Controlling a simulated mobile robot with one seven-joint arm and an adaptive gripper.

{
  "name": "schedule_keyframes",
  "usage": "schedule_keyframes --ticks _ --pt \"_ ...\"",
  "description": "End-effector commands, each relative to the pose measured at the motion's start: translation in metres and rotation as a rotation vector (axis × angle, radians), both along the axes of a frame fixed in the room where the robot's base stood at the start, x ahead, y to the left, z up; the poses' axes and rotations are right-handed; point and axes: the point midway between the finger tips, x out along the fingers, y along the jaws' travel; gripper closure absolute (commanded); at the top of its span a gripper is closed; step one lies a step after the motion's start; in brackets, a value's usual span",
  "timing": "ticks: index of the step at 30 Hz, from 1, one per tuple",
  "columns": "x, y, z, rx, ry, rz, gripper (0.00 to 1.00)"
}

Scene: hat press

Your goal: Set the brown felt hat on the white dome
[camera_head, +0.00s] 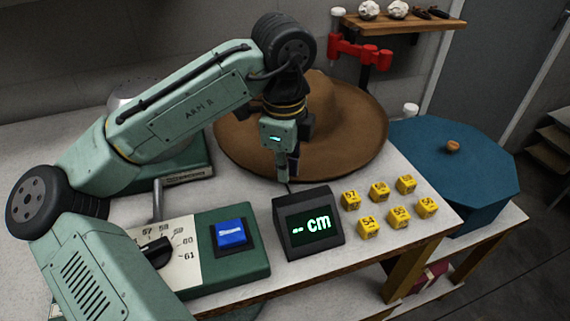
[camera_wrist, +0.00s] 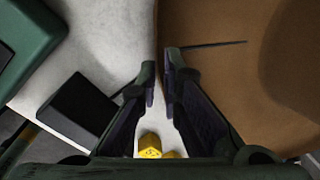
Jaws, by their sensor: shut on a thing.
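The brown felt hat (camera_head: 345,135) is at the back right of the white table, its wide brim toward me; my arm hides part of the crown. My gripper (camera_head: 290,172) points down at the near edge of the brim. In the wrist view the hat (camera_wrist: 225,85) fills the right side, and its edge runs between the two fingers of my gripper (camera_wrist: 160,80), which are shut on it. I cannot tell whether the hat touches the table. A pale rounded shape (camera_head: 122,106), probably the white dome, shows behind my arm at the left, mostly hidden, above a green base (camera_head: 190,160).
A green control box with a dial (camera_head: 157,252) and a blue button (camera_head: 231,235) stands in front. A black display (camera_head: 308,222) reads "-- cm". Several yellow numbered cubes (camera_head: 368,228) lie right of it. A blue octagonal box (camera_head: 455,165) stands at the right.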

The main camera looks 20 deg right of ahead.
Motion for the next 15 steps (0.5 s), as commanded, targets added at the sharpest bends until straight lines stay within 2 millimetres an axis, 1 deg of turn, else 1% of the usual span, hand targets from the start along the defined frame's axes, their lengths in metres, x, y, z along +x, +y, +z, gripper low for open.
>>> schedule_keyframes --ticks 7,8,15 --pt "0.0003 -0.0002 -0.0014 -0.001 -0.001 0.000 1.00" --pt "0.0003 -0.0002 -0.0014 -0.001 -0.001 0.000 0.91" --pt "0.0002 -0.0001 -0.0015 -0.001 -0.001 0.000 0.75"
